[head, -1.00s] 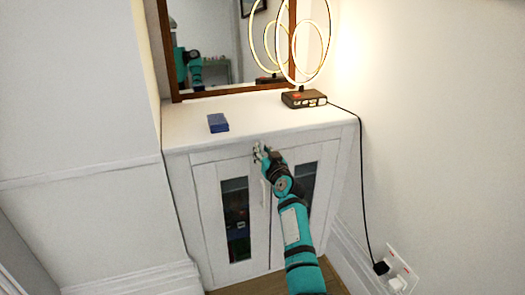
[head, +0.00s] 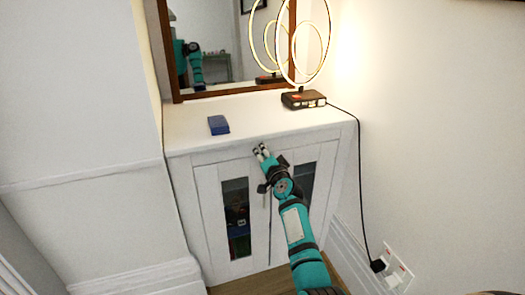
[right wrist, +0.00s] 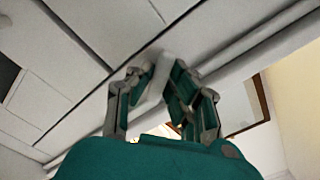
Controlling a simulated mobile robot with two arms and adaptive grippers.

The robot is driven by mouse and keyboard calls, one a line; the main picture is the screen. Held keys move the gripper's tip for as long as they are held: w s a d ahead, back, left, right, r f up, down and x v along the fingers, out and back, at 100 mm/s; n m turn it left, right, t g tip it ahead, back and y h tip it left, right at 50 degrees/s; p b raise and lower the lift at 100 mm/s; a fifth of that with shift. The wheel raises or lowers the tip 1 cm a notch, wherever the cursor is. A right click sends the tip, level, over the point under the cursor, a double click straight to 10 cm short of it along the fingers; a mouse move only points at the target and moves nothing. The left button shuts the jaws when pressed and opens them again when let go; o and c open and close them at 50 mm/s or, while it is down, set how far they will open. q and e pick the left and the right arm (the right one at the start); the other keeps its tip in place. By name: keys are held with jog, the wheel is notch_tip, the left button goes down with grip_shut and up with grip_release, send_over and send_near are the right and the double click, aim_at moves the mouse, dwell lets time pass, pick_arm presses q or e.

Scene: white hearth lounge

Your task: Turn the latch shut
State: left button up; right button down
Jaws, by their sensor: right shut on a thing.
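The white cabinet (head: 285,118) has two doors with dark glass panels, and their upper edges meet near my right gripper (head: 262,152). That gripper is at the top of the doors, just below the cabinet top's front edge. In the right wrist view, the gripper's two fingers (right wrist: 158,88) are shut on a white block-like piece, the latch (right wrist: 157,78), against the door front. In the head view the gripper hides most of the latch, and I cannot tell its exact angle there. My left gripper is not in view.
A blue box (head: 218,125) lies on the cabinet top. A ring lamp on a dark base (head: 303,99) stands at its back right, its cable running to a wall socket (head: 398,268). A brown-framed mirror (head: 222,92) stands behind. Walls flank the cabinet.

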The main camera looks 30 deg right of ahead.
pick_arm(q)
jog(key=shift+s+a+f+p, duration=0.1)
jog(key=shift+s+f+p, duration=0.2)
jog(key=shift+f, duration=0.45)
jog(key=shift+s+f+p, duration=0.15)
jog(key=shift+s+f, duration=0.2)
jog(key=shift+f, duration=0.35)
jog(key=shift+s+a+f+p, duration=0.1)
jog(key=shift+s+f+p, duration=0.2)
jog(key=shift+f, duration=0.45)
pick_arm(e)
jog(key=shift+m, duration=3.6)
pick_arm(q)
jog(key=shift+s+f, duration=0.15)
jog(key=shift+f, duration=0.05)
pick_arm(e)
jog(key=c, duration=1.3)
grip_release()
jog(key=shift+d, duration=0.1)
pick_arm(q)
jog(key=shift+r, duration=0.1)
pick_arm(e)
jog(key=v, duration=1.2)
